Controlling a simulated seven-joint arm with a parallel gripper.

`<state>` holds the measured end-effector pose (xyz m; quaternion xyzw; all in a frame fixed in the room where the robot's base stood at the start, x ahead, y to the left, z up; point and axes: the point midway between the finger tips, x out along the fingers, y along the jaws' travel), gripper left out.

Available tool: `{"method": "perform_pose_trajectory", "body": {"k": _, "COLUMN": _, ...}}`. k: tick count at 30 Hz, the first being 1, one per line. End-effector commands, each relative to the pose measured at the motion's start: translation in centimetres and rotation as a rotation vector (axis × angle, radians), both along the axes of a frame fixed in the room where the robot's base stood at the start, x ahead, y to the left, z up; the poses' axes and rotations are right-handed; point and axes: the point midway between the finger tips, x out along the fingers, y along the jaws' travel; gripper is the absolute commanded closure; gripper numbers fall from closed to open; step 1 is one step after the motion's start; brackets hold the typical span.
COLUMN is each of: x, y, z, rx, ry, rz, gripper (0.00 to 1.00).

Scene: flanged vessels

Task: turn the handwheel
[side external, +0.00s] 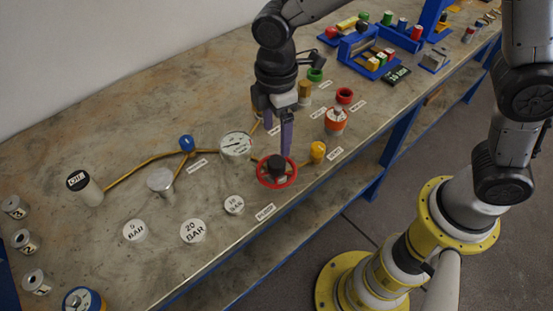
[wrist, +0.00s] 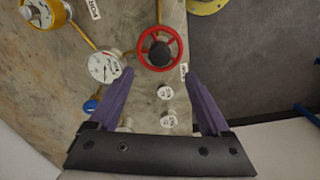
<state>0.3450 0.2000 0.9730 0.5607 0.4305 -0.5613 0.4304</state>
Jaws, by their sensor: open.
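The red handwheel (side external: 278,172) with a black hub lies near the front edge of the bench in the side view. It also shows in the wrist view (wrist: 160,48), at the top middle, beyond my fingertips. My gripper (side external: 276,135) has purple fingers pointing down over the bench, just above and behind the handwheel. In the wrist view my gripper (wrist: 159,75) has its fingers spread wide with nothing between them. The fingers look apart from the wheel; the exact height gap is hard to tell.
A pressure gauge (side external: 236,144) and a yellow knob (side external: 318,151) stand close to the wheel. White weights (side external: 193,231) stand at the front left. Blue racks (side external: 362,48) fill the back right.

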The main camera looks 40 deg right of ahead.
Motion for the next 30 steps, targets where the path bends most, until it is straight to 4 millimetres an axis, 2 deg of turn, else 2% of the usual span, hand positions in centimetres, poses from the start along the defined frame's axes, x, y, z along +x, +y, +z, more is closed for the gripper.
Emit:
{"method": "perform_pose_trajectory", "body": {"k": 1, "x": -0.1, "y": -0.1, "z": -1.2, "rx": -0.004, "ry": 0.006, "rz": -0.001, "gripper": 0.18}}
{"method": "perform_pose_trajectory", "body": {"k": 9, "x": -0.1, "y": -0.1, "z": -6.3, "rx": -0.002, "ry": 0.005, "rz": -0.001, "gripper": 0.18}}
{"method": "perform_pose_trajectory", "body": {"k": 15, "x": 0.0, "y": -0.1, "z": -9.0, "rx": 0.0, "ry": 0.002, "rz": -0.001, "gripper": 0.18}}
{"method": "perform_pose_trajectory", "body": {"k": 21, "x": 0.0, "y": -0.1, "z": -10.0, "rx": 0.0, "ry": 0.0, "rz": -0.001, "gripper": 0.18}}
{"method": "perform_pose_trajectory", "body": {"k": 29, "x": 0.0, "y": 0.0, "z": -10.0, "rx": 0.001, "ry": -0.001, "rz": -0.001, "gripper": 0.18}}
{"method": "perform_pose_trajectory", "body": {"k": 30, "x": 0.0, "y": 0.0, "z": -10.0, "rx": 0.001, "ry": -0.001, "rz": -0.001, "gripper": 0.26}}
